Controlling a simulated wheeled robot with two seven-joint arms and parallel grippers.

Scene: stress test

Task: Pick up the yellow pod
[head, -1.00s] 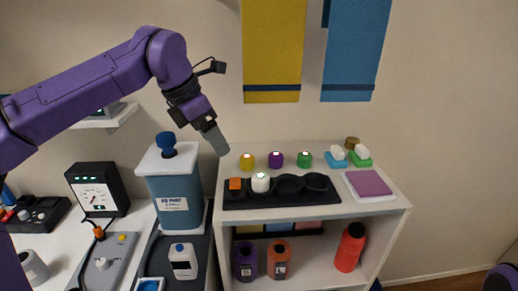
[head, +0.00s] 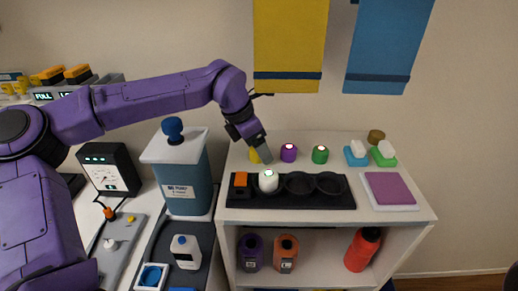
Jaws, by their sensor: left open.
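The yellow pod (head: 254,156) stands on the white shelf top at the back left of the black tray, partly hidden behind my left gripper. My left gripper (head: 265,158) points down at the pod, its fingers in front of and beside it. It is open; I cannot tell whether the fingers touch the pod. A purple pod (head: 288,153) and a green pod (head: 320,155) stand in a row to the right. My right gripper is not in view.
A black tray (head: 335,201) holds an orange block (head: 241,180) and a white pod (head: 268,181). Soaps (head: 356,155), a purple pad (head: 391,188) and a brown jar (head: 376,136) stand to the right. A blue container (head: 182,180) stands left of the shelf. Towels (head: 290,45) hang behind.

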